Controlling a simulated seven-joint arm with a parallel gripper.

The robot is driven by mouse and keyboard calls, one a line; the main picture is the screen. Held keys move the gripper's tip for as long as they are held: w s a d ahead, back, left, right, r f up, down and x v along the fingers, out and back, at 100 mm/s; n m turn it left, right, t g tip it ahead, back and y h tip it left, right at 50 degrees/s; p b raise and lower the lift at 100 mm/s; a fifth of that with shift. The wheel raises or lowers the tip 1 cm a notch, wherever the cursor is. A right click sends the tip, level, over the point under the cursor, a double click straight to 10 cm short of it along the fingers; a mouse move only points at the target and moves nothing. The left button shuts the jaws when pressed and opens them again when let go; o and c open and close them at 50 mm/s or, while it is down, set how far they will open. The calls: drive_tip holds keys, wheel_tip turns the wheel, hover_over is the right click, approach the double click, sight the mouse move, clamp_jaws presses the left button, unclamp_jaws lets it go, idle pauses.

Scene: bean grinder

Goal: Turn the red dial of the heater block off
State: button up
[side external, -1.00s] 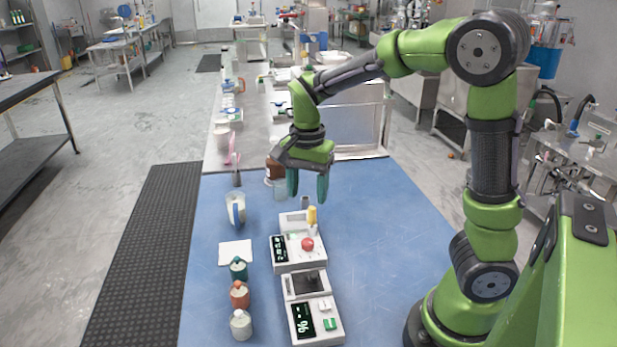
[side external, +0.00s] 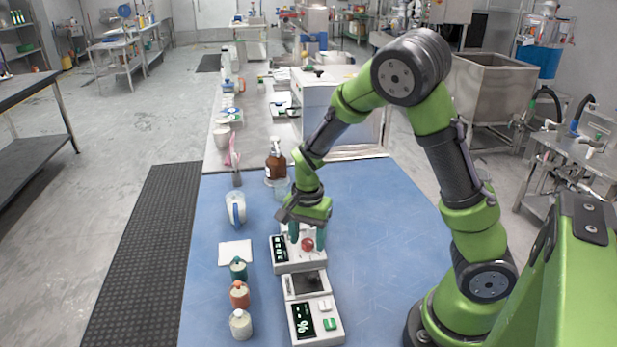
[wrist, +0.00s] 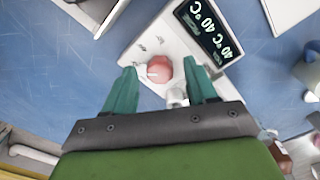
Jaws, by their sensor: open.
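The heater block (side external: 290,265) is a white box with a dark display, on the blue table. Its red dial (side external: 307,244) is on its top face. In the wrist view my gripper (wrist: 162,76) is open, with one finger on each side of the dial and nothing held. I cannot tell whether a finger touches the block.
A second white device (side external: 313,310) with a display and green button stands in front of the block. Several small bottles (side external: 239,296), a white pad (side external: 235,253) and a jug (side external: 236,208) are to the left. A brown bottle (side external: 276,165) stands behind. The table's right side is clear.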

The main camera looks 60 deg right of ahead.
drive_tip(key=shift+c, duration=0.5)
drive_tip(key=c, duration=1)
drive_tip(key=shift+o, duration=0.2)
drive_tip(key=shift+n, duration=0.3)
drive_tip(key=n, duration=0.4)
drive_tip(key=shift+n, duration=2.2)
drive_tip(key=o, duration=1.1)
drive_tip(key=shift+c, duration=0.2)
